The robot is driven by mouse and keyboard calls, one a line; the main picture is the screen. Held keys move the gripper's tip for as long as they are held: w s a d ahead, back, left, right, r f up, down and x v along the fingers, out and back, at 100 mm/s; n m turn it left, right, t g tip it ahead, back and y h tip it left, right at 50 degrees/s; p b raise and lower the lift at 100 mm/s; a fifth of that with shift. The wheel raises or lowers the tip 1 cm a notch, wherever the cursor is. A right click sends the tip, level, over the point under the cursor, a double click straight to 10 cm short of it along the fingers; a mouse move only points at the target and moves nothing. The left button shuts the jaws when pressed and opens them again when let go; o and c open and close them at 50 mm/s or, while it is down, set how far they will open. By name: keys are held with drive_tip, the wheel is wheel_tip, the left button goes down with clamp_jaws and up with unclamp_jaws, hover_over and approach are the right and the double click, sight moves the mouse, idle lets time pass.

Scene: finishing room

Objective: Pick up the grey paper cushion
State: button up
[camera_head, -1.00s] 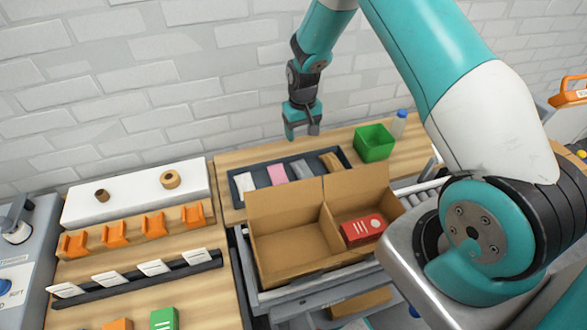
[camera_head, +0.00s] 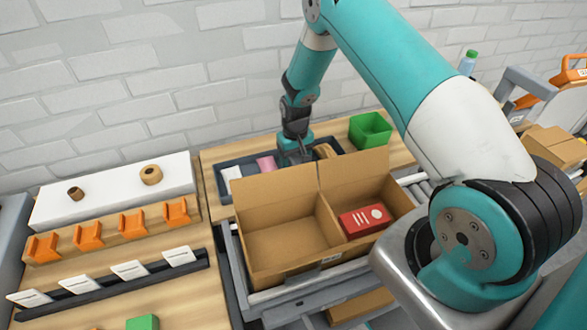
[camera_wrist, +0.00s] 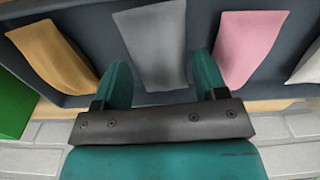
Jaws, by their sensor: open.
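The grey paper cushion (camera_wrist: 156,45) lies in the dark tray (camera_wrist: 100,18), between a tan cushion (camera_wrist: 52,57) and a pink cushion (camera_wrist: 248,45) in the wrist view. My gripper (camera_wrist: 163,78) is open, with one finger on either side of the grey cushion's near end. No grip on it shows. In the head view my gripper (camera_head: 294,160) is low over the tray (camera_head: 228,196) and hides the grey cushion. The pink cushion (camera_head: 267,164) shows left of it and the tan one (camera_head: 323,151) right of it.
An open cardboard box (camera_head: 262,188) with a divider stands in front of the tray, its raised flaps close to my gripper. A red box (camera_head: 364,220) lies in its right compartment. A green bin (camera_head: 370,131) stands right of the tray. A white cushion (camera_wrist: 306,64) lies beyond the pink one.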

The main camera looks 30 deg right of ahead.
wheel_tip(320, 180, down, 2)
drive_tip(key=shift+w+f+b, duration=0.1)
drive_tip(key=shift+b, duration=0.2)
drive_tip(key=c, duration=0.7)
drive_tip(key=shift+r, duration=0.2)
